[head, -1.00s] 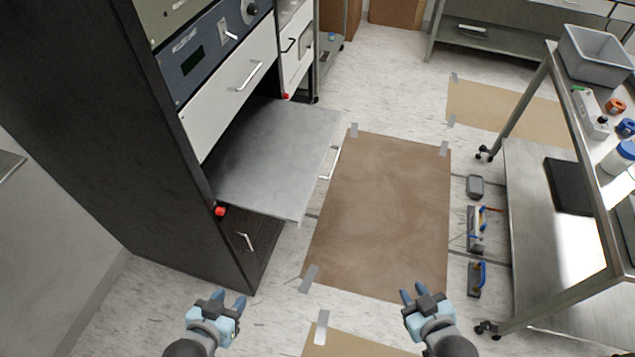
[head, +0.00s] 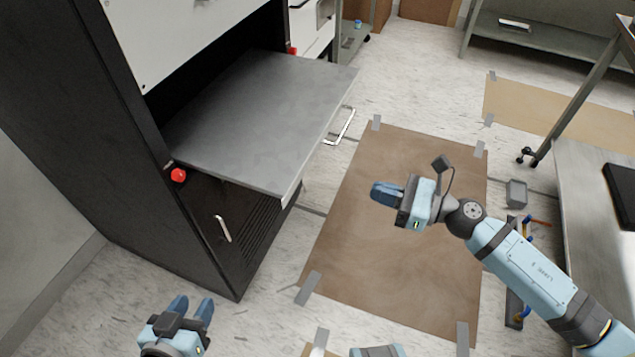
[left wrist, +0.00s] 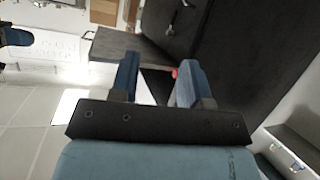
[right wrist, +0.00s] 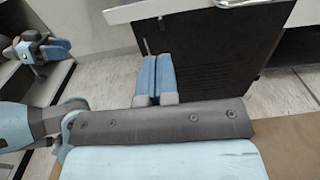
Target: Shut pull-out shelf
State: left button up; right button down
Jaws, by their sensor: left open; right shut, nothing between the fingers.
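The grey pull-out shelf (head: 262,115) sticks out of the black rack cabinet (head: 120,190), with a white handle (head: 341,127) at its front edge. In the right wrist view, the shelf's front edge (right wrist: 150,10) crosses the top. In the left wrist view the shelf (left wrist: 115,48) is seen beyond the fingers. My right gripper (head: 384,193) is shut and empty, in front of the shelf and apart from it, over the brown floor sheet. My left gripper (head: 190,308) is open and empty at the lower left, in front of the cabinet and clear of the shelf.
Red knobs (head: 178,175) sit at the shelf opening's sides. A lower cabinet door with a handle (head: 222,229) is below the shelf. A taped brown sheet (head: 400,270) covers the floor. A metal table (head: 590,200) stands at the right, with tools on the floor beside it.

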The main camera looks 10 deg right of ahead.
aim_at(226, 142)
pick_arm(q)
jog(key=shift+s+a+f+g+p, duration=0.25)
jog(key=shift+g+p, duration=0.05)
jog(key=shift+p, duration=0.25)
pick_arm(e)
jog(key=x, duration=1.3)
jog(key=shift+w+a, duration=0.25)
jog(key=shift+a, duration=0.1)
jog(key=shift+r, duration=0.1)
jog(key=x, duration=1.9)
jog(key=shift+w+a+b, duration=0.15)
jog(key=shift+a+b, duration=0.05)
jog(key=shift+b, duration=0.15)
jog(key=shift+w+a, duration=0.4)
jog(key=shift+a, duration=0.15)
jog(key=shift+w+a, duration=0.1)
jog(key=shift+a, duration=0.05)
pick_arm(q)
jog(key=shift+w+d+r, duration=0.2)
jog(key=shift+r, duration=0.1)
